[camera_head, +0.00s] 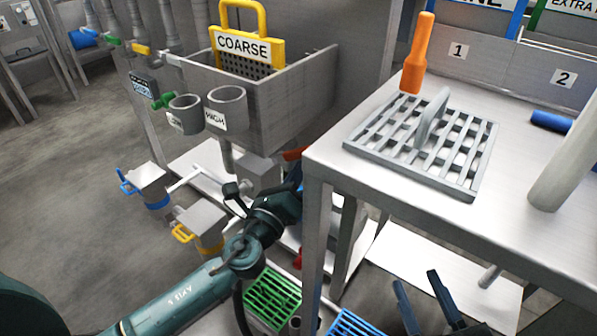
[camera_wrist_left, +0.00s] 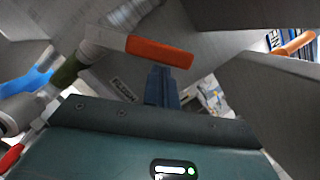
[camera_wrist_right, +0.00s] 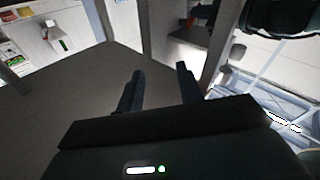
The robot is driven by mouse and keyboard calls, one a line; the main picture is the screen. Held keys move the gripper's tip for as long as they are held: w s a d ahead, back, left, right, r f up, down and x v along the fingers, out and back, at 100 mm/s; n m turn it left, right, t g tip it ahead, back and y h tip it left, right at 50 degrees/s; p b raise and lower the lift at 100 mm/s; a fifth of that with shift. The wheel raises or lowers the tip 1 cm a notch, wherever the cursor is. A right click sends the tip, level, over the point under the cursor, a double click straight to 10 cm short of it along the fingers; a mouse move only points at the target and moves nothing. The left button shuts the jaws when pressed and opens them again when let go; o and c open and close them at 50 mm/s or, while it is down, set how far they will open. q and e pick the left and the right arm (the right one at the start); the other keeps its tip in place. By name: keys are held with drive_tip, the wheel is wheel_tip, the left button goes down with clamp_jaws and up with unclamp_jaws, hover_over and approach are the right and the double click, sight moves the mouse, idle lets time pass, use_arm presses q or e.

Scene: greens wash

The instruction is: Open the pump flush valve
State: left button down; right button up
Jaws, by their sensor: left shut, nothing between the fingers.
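The flush valve's orange lever handle (camera_wrist_left: 160,52) lies crosswise on a grey pipe in the left wrist view, beside a label reading FLUSH (camera_wrist_left: 124,90). In the head view an orange piece, seemingly this handle (camera_head: 294,153), shows below the sink, partly hidden by the table. My left gripper (camera_wrist_left: 162,72) is shut and empty, its fingertips right at the handle's lower edge; I cannot tell whether they touch. In the head view its fingers are mostly hidden behind the table corner. My right gripper (camera_head: 420,288) is open and empty, low beside the table; it also shows in the right wrist view (camera_wrist_right: 160,72).
A metal table (camera_head: 322,158) with a grey grate (camera_head: 465,180) and an orange-handled tool (camera_head: 417,55) stands close to the left arm. The sink (camera_head: 290,110) with the COARSE sign is above the left arm. Green (camera_head: 272,297) and blue grates lie low in front.

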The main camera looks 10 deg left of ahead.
sight(299, 152)
use_arm(q)
drive_tip(key=r+n+p, duration=0.2)
drive_tip(key=r+n, duration=0.1)
drive_tip(key=shift+w+a+y+p, duration=0.15)
drive_tip(key=shift+a+y+p, duration=0.15)
drive_tip(key=shift+a, duration=0.1)
drive_tip(key=shift+w+a+r+n+p, duration=0.1)
drive_tip(key=shift+a+n+p, duration=0.1)
drive_tip(key=shift+n, duration=0.15)
drive_tip(key=shift+a+r+n+p, duration=0.1)
drive_tip(key=shift+n+p, duration=0.1)
drive_tip(key=shift+n, duration=0.15)
drive_tip(key=shift+a+n, duration=0.15)
drive_tip(key=shift+n, duration=0.35)
drive_tip(key=shift+w, duration=0.1)
use_arm(e)
drive_tip(key=d+m+g+h, duration=0.1)
drive_tip(key=d+f+m+g+h, duration=0.1)
drive_tip(key=shift+g+h, duration=0.3)
drive_tip(key=shift+h, duration=0.1)
use_arm(q)
drive_tip(key=shift+a+f, duration=0.1)
drive_tip(key=shift+f, duration=0.05)
use_arm(e)
drive_tip(key=shift+s, duration=0.1)
